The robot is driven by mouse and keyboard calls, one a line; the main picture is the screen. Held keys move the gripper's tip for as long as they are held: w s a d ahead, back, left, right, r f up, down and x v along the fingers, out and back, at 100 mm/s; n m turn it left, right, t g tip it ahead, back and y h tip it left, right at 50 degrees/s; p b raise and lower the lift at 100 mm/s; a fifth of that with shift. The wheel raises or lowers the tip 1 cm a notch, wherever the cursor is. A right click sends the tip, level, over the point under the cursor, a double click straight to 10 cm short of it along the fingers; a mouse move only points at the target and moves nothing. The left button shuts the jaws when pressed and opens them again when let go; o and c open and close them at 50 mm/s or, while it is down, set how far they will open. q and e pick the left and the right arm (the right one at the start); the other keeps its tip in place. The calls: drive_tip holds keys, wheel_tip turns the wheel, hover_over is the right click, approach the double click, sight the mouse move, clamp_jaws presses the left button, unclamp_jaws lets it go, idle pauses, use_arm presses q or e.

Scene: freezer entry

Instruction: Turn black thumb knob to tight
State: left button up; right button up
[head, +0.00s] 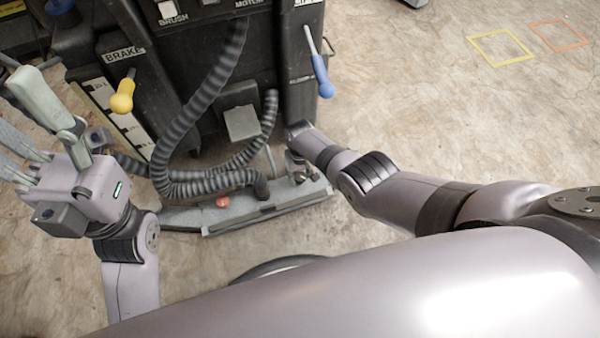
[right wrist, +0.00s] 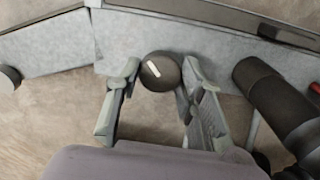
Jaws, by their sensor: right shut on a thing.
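The black thumb knob (right wrist: 163,76) is round with a white line mark, on the edge of the light grey squeegee bar (right wrist: 150,35) in the right wrist view. The mark slants from upper left to lower right. My right gripper (right wrist: 160,78) is shut on the knob, one finger on each side. In the head view my right gripper (head: 298,168) reaches down to the right part of the grey bar (head: 240,225); the knob cannot be made out there. My left gripper (head: 22,122) is open and empty at the left, its fingers spread apart.
The black floor machine (head: 190,70) fills the upper middle. A ribbed hose (head: 205,85) hangs over the bar. A yellow-handled brake lever (head: 122,97) and a blue-handled lever (head: 321,75) stick out. A red knob (head: 222,202) sits on the bar.

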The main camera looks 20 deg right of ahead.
drive_tip(key=m, duration=0.4)
drive_tip(key=shift+m, duration=2.1)
drive_tip(key=o, duration=1.1)
drive_tip(key=shift+o, duration=0.2)
